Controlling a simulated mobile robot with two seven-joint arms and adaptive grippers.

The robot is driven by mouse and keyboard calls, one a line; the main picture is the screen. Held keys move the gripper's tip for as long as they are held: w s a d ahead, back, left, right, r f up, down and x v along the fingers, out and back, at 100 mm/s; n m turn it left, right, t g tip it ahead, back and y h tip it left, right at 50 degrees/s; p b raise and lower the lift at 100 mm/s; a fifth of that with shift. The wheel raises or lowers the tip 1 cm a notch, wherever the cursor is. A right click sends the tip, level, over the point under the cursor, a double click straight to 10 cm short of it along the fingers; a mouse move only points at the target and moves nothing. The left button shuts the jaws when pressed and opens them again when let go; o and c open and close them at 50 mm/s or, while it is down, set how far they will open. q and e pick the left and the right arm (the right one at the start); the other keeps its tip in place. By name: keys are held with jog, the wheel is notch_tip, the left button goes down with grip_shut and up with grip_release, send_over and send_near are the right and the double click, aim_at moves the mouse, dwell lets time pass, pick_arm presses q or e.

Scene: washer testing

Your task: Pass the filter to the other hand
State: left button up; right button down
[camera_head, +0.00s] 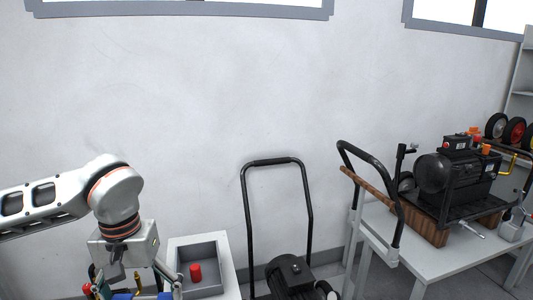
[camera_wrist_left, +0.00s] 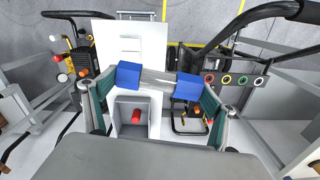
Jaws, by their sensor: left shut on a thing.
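My left gripper (camera_head: 128,294) hangs at the lower left of the head view, its fingertips partly cut off by the bottom edge. In the left wrist view its blue fingertip pads (camera_wrist_left: 158,81) stand apart, shut on a thin pale grey streaked piece between them, which I take to be the filter (camera_wrist_left: 158,75). Its full shape is hard to make out. My right gripper is in neither view.
Farther right, a table (camera_head: 425,262) carries a black compressor (camera_head: 455,175). A wall closes off the back.

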pick_arm(q)
jog(key=shift+a+m, duration=0.2)
jog(key=shift+m, duration=0.5)
jog(key=shift+d, duration=0.15)
